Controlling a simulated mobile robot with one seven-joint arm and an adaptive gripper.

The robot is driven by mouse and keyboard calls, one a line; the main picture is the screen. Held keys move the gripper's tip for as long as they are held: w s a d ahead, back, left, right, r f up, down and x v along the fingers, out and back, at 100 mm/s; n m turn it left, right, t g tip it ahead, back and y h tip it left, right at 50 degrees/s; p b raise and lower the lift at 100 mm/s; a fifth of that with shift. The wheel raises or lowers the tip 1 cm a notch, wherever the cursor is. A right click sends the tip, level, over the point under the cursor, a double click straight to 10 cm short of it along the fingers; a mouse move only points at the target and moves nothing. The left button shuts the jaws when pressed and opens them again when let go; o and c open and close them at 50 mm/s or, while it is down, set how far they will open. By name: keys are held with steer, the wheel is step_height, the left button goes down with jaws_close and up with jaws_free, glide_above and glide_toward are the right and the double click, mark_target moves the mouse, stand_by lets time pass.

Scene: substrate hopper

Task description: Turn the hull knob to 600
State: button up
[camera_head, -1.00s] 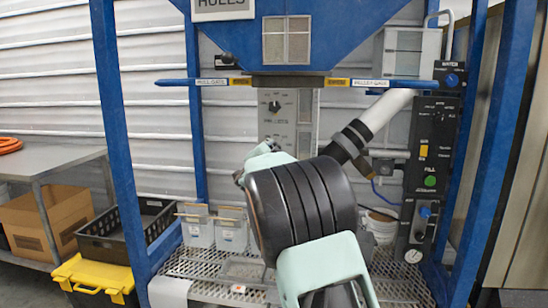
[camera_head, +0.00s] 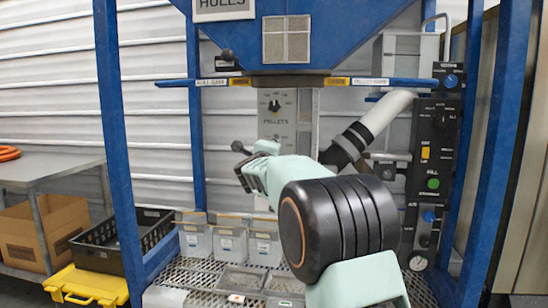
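The column panel (camera_head: 302,108) under the hopper carries a dark round knob (camera_head: 275,105) with a pointer. The lettering below that knob appears to read "PELLETS". I cannot make out a knob marked for hulls; the lower part of the panel is behind my arm. My gripper (camera_head: 242,168) is at the far end of my pale green arm, left of and below the visible knob and apart from it in the picture. Its fingers are small and partly hidden by the wrist, so I cannot tell whether they are open or shut.
The blue hopper (camera_head: 340,30) is marked "HULLS". A gate bar (camera_head: 215,82) crosses below it. A dark control panel (camera_head: 432,160) and a white pipe (camera_head: 385,112) stand right. Clear bins (camera_head: 228,243) sit on the mesh shelf (camera_head: 190,275). Blue posts (camera_head: 118,140) flank the space.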

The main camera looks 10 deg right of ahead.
steer(key=m+b, duration=0.4)
steer(key=m, duration=0.4)
steer(key=shift+f+m+b, duration=0.1)
steer(key=shift+m+b, duration=0.3)
steer(key=shift+m, duration=0.3)
steer(key=o, duration=1.2)
steer(key=shift+c, duration=0.2)
steer(key=v, duration=1.2)
